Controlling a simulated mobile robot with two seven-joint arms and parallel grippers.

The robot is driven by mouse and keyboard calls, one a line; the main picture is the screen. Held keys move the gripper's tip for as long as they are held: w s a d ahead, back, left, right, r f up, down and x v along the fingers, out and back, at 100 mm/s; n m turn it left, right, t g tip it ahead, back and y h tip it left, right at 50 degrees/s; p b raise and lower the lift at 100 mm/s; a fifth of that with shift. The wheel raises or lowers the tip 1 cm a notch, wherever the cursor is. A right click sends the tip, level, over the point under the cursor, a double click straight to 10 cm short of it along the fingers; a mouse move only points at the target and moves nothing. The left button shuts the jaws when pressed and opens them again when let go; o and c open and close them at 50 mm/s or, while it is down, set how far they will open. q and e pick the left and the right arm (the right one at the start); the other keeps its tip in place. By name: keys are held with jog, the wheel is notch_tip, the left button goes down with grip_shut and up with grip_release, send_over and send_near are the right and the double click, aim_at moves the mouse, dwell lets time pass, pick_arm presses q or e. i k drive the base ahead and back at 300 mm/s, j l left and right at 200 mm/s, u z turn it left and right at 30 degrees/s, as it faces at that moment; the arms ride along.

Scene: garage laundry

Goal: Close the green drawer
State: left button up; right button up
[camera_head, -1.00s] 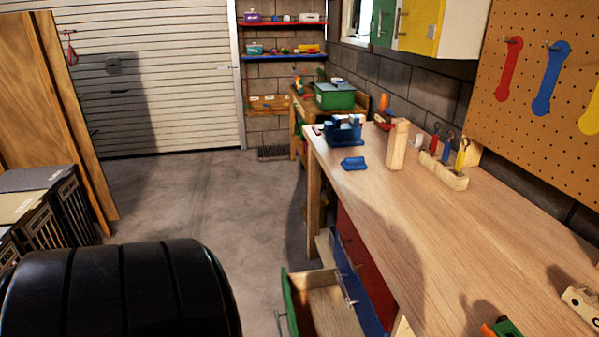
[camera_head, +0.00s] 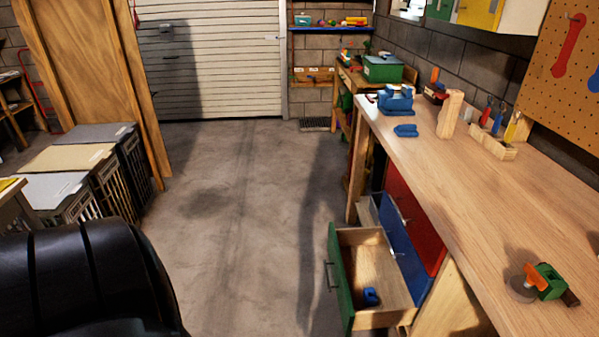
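The green drawer (camera_head: 340,279) is pulled open under the workbench, at the lower middle of the head view. Its green front faces left and carries a metal handle (camera_head: 330,276). A small blue object (camera_head: 371,296) lies inside on the drawer's wooden bottom. Neither of my grippers shows in the head view.
The wooden workbench (camera_head: 433,175) runs along the right, with red (camera_head: 415,221) and blue (camera_head: 399,243) fronts beneath it. Crates (camera_head: 122,158) stand at the left. A large black rounded shape (camera_head: 85,280) fills the lower left. The concrete floor (camera_head: 238,215) between is clear.

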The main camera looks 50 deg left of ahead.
aim_at(361, 257)
jog(key=u, duration=1.25)
jog(key=i+j+z, duration=0.2)
jog(key=i, duration=0.25)
jog(key=i+j+z, duration=0.2)
jog(key=i, duration=0.25)
jog(key=i+j+z, duration=0.2)
jog(key=i+j, duration=0.15)
jog(key=i, duration=0.1)
